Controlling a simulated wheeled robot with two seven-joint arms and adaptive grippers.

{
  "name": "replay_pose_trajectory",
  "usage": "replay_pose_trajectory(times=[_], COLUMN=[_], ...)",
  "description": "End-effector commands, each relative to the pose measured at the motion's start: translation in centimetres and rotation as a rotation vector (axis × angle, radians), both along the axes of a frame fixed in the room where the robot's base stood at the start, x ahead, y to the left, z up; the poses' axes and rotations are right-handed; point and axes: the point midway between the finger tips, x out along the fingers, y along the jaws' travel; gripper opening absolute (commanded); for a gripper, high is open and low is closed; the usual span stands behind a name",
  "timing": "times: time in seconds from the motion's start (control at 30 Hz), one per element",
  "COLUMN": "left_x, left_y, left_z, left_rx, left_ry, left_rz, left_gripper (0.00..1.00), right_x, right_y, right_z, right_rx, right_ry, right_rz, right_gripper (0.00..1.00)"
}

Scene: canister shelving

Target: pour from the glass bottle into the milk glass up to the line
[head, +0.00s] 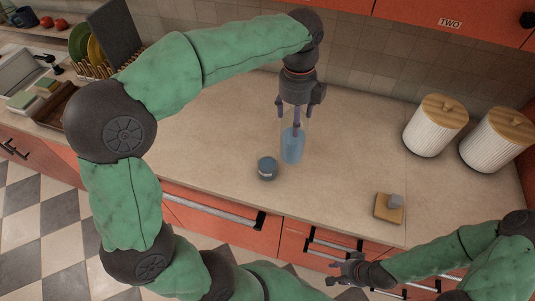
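The blue glass bottle (292,147) stands upright on the counter. A short dark blue-grey glass (267,168), which I take for the milk glass, stands just left of it and nearer the front edge. Its line and contents are too small to tell. My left gripper (296,113) points down over the bottle, fingers apart on either side of the narrow neck; contact cannot be made out. My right gripper (334,271) is in front of the counter by the drawers, its fingers apart and empty.
A small wooden block with a grey piece (388,207) lies at the counter's front right. Two white ribbed canisters with wooden lids (435,125) (497,139) stand at the right. A dish rack with plates (95,52) is at the back left.

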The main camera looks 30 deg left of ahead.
Motion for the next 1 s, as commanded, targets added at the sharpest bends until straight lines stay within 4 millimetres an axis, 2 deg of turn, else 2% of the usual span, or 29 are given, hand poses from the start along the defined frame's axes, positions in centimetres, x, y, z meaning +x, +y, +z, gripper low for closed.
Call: replay_pose_trajectory(times=[0.03, 0.7, 1.0], left_x=[0.2, 1.4, 1.7], left_y=[-0.3, -4.2, -5.3], left_z=[0.8, 4.2, 5.0], left_rx=[-0.001, -0.002, -0.002], left_ry=[-0.004, -0.005, -0.005], left_rz=[-0.001, -0.001, 0.000], left_gripper=[0.10, 0.10, 0.10], right_x=[0.0, 0.0, 0.0], right_y=[0.0, 0.0, 0.0], right_z=[0.7, 5.1, 6.2], right_rx=[0.000, 0.000, 0.000], right_ry=[0.000, -0.001, -0.001], right_rz=[0.000, 0.000, 0.000], right_gripper=[0.40, 0.40, 0.40])
